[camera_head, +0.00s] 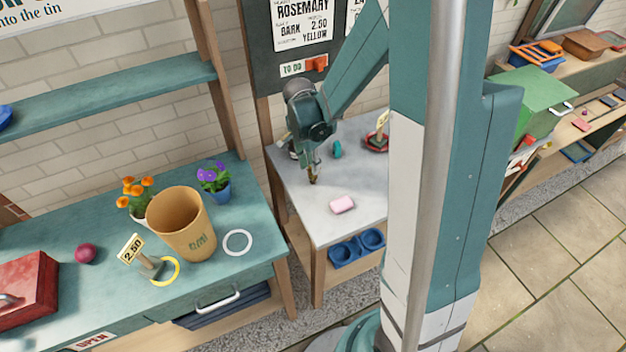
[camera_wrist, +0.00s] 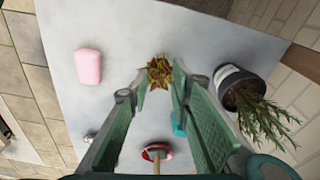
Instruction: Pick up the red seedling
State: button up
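A small brownish-red and yellow seedling (camera_wrist: 158,70) lies or stands on the grey tabletop, just beyond my fingertips in the wrist view. It is likely the red seedling; in the head view it shows as a small brown tuft (camera_head: 313,178) beneath my gripper. My gripper (camera_wrist: 155,88) is open and empty, with its two green fingers spread to either side of the seedling's line. In the head view my gripper (camera_head: 312,163) points down at the grey table. Whether the fingers reach around the seedling cannot be told.
A pink block (camera_wrist: 89,66) lies left of the seedling. A dark pot with a needle-leaved plant (camera_wrist: 240,85) lies right, close to my right finger. A teal object (camera_head: 337,149) and a red dish (camera_head: 375,142) stand nearby.

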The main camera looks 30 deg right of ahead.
aim_at(313, 176)
jog(key=shift+w+d+f+b, duration=0.1)
jog(key=shift+d+f+b, duration=0.1)
jog(key=shift+f, duration=0.95)
jog(key=shift+w+d+f+b, duration=0.1)
jog(key=shift+d+f, duration=0.1)
jog(key=shift+f, duration=0.95)
grip_shut()
